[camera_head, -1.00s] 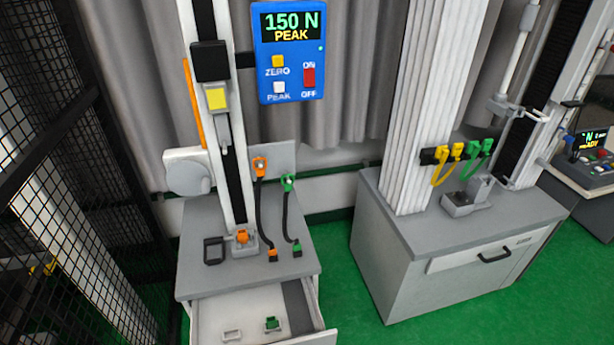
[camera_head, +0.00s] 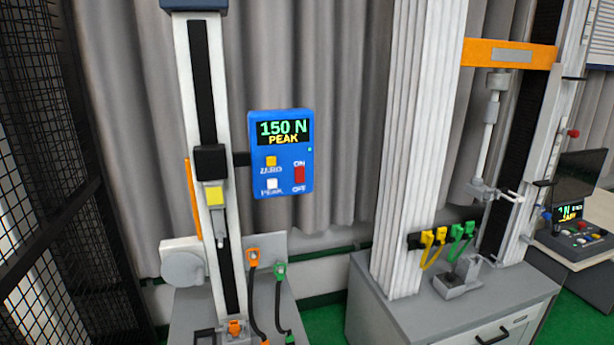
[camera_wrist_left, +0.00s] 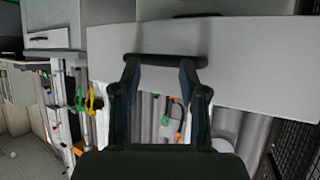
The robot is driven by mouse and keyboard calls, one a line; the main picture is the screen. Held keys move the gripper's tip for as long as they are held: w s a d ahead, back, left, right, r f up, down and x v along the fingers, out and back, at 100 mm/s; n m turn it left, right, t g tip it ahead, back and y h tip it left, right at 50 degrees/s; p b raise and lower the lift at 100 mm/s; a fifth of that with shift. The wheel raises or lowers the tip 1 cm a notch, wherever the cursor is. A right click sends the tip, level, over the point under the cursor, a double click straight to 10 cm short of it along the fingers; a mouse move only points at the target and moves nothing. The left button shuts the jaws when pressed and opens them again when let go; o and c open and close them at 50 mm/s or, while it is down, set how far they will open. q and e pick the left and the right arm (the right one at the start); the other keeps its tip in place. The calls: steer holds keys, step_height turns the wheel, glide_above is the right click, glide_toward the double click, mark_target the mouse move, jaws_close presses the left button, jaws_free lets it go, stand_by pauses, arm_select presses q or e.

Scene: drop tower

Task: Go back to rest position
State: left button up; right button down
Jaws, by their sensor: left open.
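In the head view, the left test tower (camera_head: 201,70) stands upright with a blue display (camera_head: 281,153) reading 150 N PEAK. Neither of my grippers shows in the head view. In the left wrist view, which looks upside down, my left gripper (camera_wrist_left: 160,68) is open, its two dark fingers apart. A dark bar like a drawer handle (camera_wrist_left: 165,60) lies by the fingertips in front of a pale panel (camera_wrist_left: 245,60). I cannot tell whether the fingers touch it. No object shows held between the fingers.
A black mesh fence (camera_head: 95,150) stands at the left. A grey cabinet (camera_head: 375,310) with yellow connectors (camera_head: 434,240) and green connectors (camera_head: 463,235) stands right of the tower. A control box (camera_head: 575,238) sits further right. Orange and green cable plugs hang beside the tower.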

arm_select(q)
steer(key=s+a+f+g+y+p, duration=0.1)
steer(key=s+a+f+g+p, duration=0.2)
steer(key=s+f, duration=0.6)
steer(key=s+a+f+g+y+p, duration=0.1)
steer(key=s+a+f+g+p, duration=0.2)
steer(key=s+f+g+p, duration=0.3)
steer(key=s+f+g, duration=0.1)
steer(key=s+f, duration=0.3)
steer(key=shift+s+f+y, duration=0.15)
steer(key=shift+s+y, duration=0.15)
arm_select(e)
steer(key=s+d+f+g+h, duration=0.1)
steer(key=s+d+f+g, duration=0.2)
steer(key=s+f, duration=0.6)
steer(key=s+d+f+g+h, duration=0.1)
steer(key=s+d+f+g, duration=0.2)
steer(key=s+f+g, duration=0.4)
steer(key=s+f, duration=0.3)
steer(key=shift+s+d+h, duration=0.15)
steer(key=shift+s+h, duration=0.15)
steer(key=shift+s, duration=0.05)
arm_select(q)
steer(key=shift+a, duration=0.1)
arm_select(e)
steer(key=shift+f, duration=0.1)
